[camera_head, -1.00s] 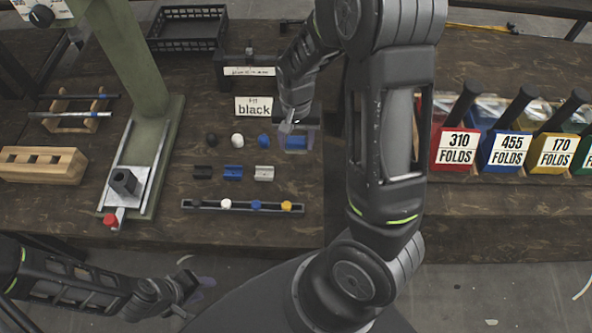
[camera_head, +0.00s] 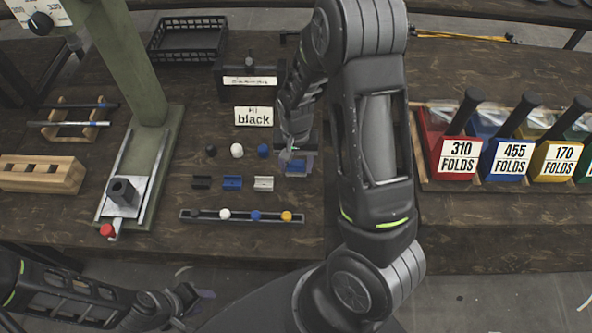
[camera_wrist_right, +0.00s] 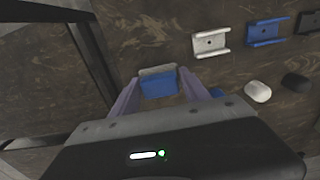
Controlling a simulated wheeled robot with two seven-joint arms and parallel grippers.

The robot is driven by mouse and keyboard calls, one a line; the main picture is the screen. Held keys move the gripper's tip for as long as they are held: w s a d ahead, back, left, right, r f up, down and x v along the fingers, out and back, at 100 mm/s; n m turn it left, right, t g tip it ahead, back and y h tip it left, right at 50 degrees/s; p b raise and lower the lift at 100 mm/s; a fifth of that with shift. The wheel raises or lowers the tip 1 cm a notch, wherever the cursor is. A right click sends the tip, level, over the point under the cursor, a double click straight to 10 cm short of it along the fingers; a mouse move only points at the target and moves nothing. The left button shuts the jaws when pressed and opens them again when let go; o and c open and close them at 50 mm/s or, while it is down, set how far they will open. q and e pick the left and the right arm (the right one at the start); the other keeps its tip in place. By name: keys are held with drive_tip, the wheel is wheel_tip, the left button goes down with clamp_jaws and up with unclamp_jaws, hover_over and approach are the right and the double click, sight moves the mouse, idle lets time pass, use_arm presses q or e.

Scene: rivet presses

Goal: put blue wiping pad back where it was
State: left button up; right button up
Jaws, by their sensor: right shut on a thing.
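The blue wiping pad (camera_head: 296,168), with a grey strip along one edge, is at my right gripper (camera_head: 287,157), low over the wooden table to the right of the small parts. In the right wrist view the pad (camera_wrist_right: 158,84) sits between the two purple fingertips of my right gripper (camera_wrist_right: 160,88), which is shut on it. I cannot tell whether the pad touches the table. My left gripper (camera_head: 190,298) is at the lower left, off the table's front edge and empty; its finger opening is unclear.
Black, white and blue knobs (camera_head: 237,151), small brackets (camera_head: 232,183) and a rail with coloured caps (camera_head: 240,216) lie left of the pad. A "black" sign (camera_head: 254,117) stands behind. A green press (camera_head: 140,80) is left; labelled bins (camera_head: 458,152) are right.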

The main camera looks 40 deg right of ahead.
sight(296, 172)
drive_tip(key=shift+f, duration=1.65)
drive_tip(key=shift+f+b, duration=0.15)
drive_tip(key=shift+b, duration=0.2)
drive_tip(key=o, duration=1.3)
drive_tip(key=shift+r, duration=0.3)
wheel_tip(296, 172, up, 12)
drive_tip(key=p, duration=0.2)
drive_tip(key=shift+f+p, duration=0.1)
drive_tip(key=shift+p, duration=0.25)
